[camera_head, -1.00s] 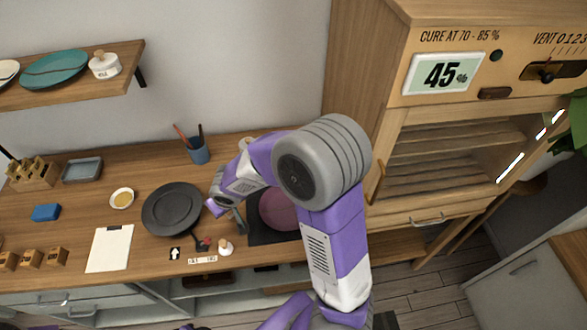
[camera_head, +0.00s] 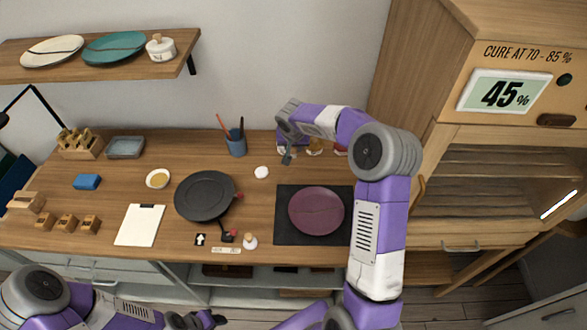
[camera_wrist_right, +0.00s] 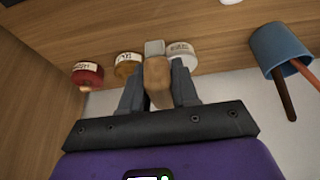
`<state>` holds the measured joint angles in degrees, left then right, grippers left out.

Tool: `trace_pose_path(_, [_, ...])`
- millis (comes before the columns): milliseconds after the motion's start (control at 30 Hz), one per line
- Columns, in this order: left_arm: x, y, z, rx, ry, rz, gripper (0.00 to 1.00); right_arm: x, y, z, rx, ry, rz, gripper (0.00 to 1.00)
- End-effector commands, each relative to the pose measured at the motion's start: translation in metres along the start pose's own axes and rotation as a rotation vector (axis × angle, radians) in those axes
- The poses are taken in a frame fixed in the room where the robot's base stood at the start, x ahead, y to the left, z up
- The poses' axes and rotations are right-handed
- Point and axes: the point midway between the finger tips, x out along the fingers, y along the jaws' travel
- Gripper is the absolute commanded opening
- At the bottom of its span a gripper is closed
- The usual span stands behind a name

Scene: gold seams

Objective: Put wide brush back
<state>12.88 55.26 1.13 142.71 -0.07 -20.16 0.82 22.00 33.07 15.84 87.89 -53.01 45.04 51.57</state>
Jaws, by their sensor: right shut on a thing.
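The wide brush (camera_wrist_right: 157,80) shows in the right wrist view, with a tan wooden handle and a pale grey end. My right gripper (camera_wrist_right: 158,92) is shut on its handle. In the head view my right gripper (camera_head: 287,156) is at the back of the bench, right of the blue cup and close to the jars; the brush is hard to make out there. The blue cup (camera_head: 237,147) holds a red and a dark stick, and also shows in the wrist view (camera_wrist_right: 283,50). My left gripper (camera_head: 196,320) is low at the bottom edge, its jaws unclear.
Small labelled jars, red (camera_wrist_right: 87,76), amber (camera_wrist_right: 127,66) and white (camera_wrist_right: 181,56), stand near the brush. A mauve plate (camera_head: 316,211) lies on a dark mat (camera_head: 288,236). A black round plate (camera_head: 205,196) is left of it. The wooden cabinet (camera_head: 425,100) bounds the right side.

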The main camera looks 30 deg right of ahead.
Motion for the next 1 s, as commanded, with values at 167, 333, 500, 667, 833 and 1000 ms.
trace_pose_path(167, [0.005,-0.002,0.000,0.000,0.000,0.000,0.43,0.034,0.000,0.015,-0.001,-0.005,0.000,0.05])
trace_pose_path(333, [0.007,-0.003,0.000,0.000,0.000,0.000,0.43,0.048,0.000,0.020,-0.002,-0.001,0.000,0.05])
trace_pose_path(500, [0.009,-0.004,-0.001,0.000,0.000,0.000,0.43,0.065,0.000,0.028,-0.003,-0.004,0.000,0.05])
trace_pose_path(667, [0.012,-0.004,-0.001,0.000,0.000,0.000,0.43,0.082,0.000,0.035,-0.001,-0.002,0.000,0.05])
trace_pose_path(833, [0.011,-0.004,-0.001,0.000,0.000,0.000,0.43,0.082,0.000,0.035,-0.002,0.000,-0.001,0.05])
trace_pose_path(1000, [0.015,-0.006,-0.001,0.000,0.000,0.000,0.43,0.085,0.000,0.036,-0.002,0.000,-0.001,0.05])
